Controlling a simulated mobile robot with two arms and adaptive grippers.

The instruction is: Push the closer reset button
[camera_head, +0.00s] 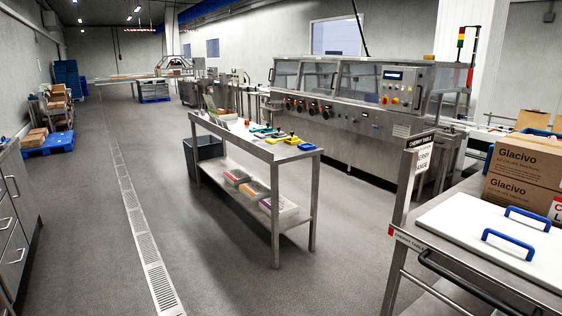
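A long steel packing machine (365,125) stands across the room at the right of centre. Its control box (403,86) has a small blue-lit display (392,75) and several small buttons in red and yellow, among them a red one (384,99). A row of dark knobs (313,109) runs along the machine's front. The labels are too small to read, so I cannot tell which button is a reset button. Neither of my grippers is in the picture.
A steel table (277,151) with coloured items on top stands between me and the machine. At near right is a cart with a white lid (470,225), blue handles and Glacivo boxes (527,158). Open floor (215,235) with a drain grate (142,238) lies left of the table.

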